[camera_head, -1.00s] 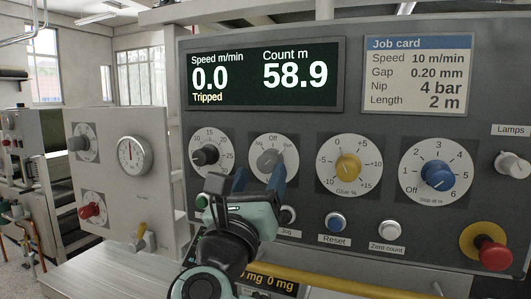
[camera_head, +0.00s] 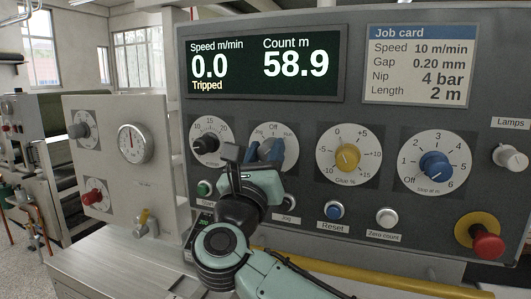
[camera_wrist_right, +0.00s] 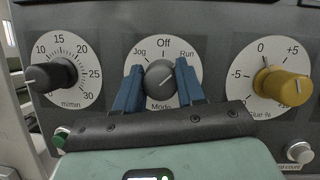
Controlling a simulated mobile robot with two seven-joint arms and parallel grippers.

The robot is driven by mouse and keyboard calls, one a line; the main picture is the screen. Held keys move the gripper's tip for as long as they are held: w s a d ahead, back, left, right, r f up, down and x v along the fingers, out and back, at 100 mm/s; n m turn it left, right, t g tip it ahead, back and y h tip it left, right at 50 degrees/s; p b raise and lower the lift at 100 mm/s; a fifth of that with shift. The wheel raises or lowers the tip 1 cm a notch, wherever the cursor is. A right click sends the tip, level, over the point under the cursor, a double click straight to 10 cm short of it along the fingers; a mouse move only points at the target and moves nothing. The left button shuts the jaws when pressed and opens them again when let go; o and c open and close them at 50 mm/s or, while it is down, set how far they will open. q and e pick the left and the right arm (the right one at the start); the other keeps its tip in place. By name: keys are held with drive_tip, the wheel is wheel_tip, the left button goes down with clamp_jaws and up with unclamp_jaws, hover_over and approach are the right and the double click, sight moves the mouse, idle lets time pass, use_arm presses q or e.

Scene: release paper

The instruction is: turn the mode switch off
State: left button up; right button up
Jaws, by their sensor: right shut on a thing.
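The mode switch is a grey knob (camera_wrist_right: 160,78) on a round white dial (camera_head: 291,145), marked Jog, Off and Run. In the right wrist view its white pointer line slants up and right, toward Run. My right gripper (camera_head: 264,150) has its two blue fingers on either side of the knob, shut on it, as the right wrist view (camera_wrist_right: 158,85) also shows. In the head view the fingers and wrist hide most of the knob. My left gripper is not in view.
The speed knob (camera_wrist_right: 52,75) is left of the mode dial and the yellow glue knob (camera_head: 347,157) right of it. Below are a green button (camera_head: 204,188) and the blue Reset button (camera_head: 334,211). A red mushroom button (camera_head: 487,242) is lower right. The display (camera_head: 262,66) reads Tripped.

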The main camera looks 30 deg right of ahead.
drive_tip(key=shift+n, duration=0.3)
drive_tip(key=shift+n+t+y, duration=0.5)
drive_tip(key=shift+n+y, duration=0.1)
drive_tip(key=shift+n, duration=0.5)
drive_tip(key=n+y, duration=0.1)
drive_tip(key=n, duration=0.2)
drive_tip(key=shift+r+t, duration=0.15)
drive_tip(key=shift+t, duration=0.15)
drive_tip(key=n+y+p, duration=0.1)
drive_tip(key=n+y, duration=0.1)
drive_tip(key=n, duration=0.1)
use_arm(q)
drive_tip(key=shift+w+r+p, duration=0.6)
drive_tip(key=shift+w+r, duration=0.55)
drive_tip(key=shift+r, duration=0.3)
use_arm(e)
drive_tip(key=shift+n+y, duration=0.5)
drive_tip(key=shift+n, duration=1.1)
drive_tip(key=o, duration=1)
